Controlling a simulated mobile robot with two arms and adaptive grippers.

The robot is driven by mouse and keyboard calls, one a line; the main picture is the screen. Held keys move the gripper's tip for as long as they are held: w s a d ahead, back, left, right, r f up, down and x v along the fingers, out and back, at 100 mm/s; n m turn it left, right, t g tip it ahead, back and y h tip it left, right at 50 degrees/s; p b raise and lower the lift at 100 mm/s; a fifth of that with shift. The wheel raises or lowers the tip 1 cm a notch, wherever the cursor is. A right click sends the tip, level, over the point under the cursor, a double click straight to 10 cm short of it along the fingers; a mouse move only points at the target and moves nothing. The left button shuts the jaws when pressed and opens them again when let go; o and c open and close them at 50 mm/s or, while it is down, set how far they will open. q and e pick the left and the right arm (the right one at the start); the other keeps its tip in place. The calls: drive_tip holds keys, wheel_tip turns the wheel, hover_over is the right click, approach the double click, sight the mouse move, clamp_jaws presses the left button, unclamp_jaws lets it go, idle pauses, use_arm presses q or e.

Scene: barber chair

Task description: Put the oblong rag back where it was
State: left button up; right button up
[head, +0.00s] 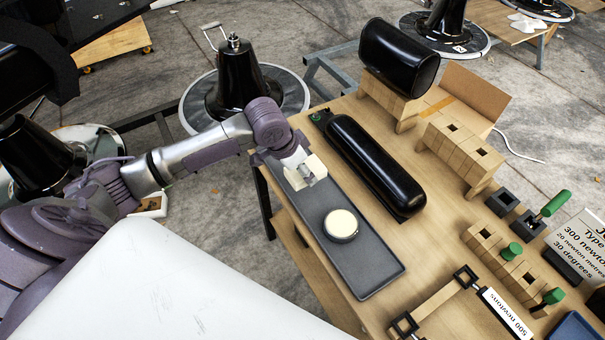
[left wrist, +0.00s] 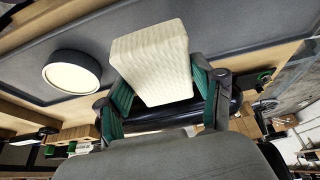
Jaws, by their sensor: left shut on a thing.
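The oblong rag (left wrist: 152,62) is a cream, ribbed block between the green-padded fingers of my left gripper (left wrist: 162,98), which is shut on it. In the head view the rag (head: 317,166) shows only in part at my left gripper (head: 306,176), over the far end of the long grey tray (head: 372,276). I cannot tell whether it touches the tray. A round black tin with a cream top (head: 341,225) sits on the tray, nearer than the rag; it also shows in the left wrist view (left wrist: 72,77). My right gripper is not in view.
A long black cushion (head: 372,165) lies right of the tray on the wooden table (head: 325,285). A black headrest (head: 400,57) stands on wooden blocks behind. Wooden holders with green-handled tools (head: 553,203) fill the right side. The tray between tin and near end is bare.

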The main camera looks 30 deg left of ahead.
use_arm(q)
drive_tip(key=shift+w+a+f, duration=0.4)
drive_tip(key=shift+w+f, duration=0.05)
drive_tip(key=shift+w, duration=0.2)
drive_tip(key=shift+w+a+f, duration=0.35)
drive_tip(key=shift+w+f, duration=0.1)
drive_tip(key=shift+w, duration=0.15)
wheel_tip(320, 180, down, 4)
drive_tip(key=shift+r, duration=0.1)
drive_tip(key=o, duration=1)
drive_tip(key=shift+f, duration=0.2)
drive_tip(key=shift+r, duration=0.2)
drive_tip(key=v, duration=1.2)
drive_tip(key=shift+p, duration=0.35)
